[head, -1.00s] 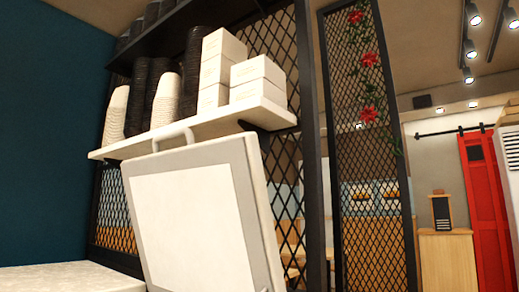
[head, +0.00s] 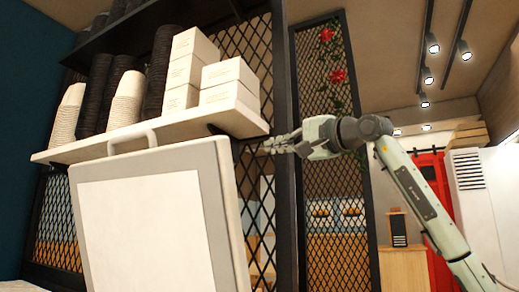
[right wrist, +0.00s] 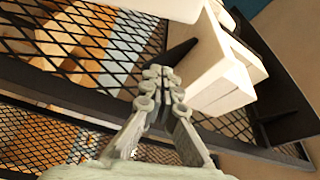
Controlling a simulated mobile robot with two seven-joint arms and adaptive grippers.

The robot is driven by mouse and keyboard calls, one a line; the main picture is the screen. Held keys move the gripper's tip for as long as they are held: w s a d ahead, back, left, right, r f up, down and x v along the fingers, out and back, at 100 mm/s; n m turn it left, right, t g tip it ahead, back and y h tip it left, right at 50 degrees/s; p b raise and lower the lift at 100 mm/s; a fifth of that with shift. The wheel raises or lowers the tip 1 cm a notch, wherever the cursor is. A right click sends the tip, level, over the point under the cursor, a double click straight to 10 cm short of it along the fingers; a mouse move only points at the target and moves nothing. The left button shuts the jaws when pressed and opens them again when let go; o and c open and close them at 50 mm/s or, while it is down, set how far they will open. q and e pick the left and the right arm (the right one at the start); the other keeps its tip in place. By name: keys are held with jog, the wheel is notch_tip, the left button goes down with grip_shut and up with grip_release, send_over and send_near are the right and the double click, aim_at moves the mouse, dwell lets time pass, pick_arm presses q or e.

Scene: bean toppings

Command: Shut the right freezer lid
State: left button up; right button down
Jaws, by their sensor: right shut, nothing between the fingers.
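The freezer lid (head: 150,225) stands raised and tilted back in the head view, a white panel with a grey rim. Its handle (head: 132,138) is a pale loop on the top edge. My right gripper (head: 268,146) is to the right of the lid's upper right corner, apart from it in the picture, pointing left. Its fingers are shut and empty; they also show in the right wrist view (right wrist: 158,78). The freezer body below the lid is mostly out of view. My left gripper is not in view.
A white shelf (head: 190,131) above and behind the lid holds white boxes (head: 228,78), stacked cups (head: 125,100) and dark cup stacks. A black mesh partition (head: 285,180) stands behind. A red door (head: 432,180) and a wooden cabinet (head: 403,268) are farther right.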

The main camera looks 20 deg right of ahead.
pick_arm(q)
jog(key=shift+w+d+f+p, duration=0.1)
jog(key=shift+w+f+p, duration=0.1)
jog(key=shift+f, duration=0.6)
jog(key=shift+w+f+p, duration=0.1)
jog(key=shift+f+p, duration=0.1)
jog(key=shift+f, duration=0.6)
pick_arm(e)
jog(key=w+a, duration=0.5)
jog(key=a, duration=0.1)
jog(key=shift+w+f, duration=0.2)
jog(key=shift+w, duration=0.1)
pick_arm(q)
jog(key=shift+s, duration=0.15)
pick_arm(e)
jog(key=shift+a+f, duration=0.15)
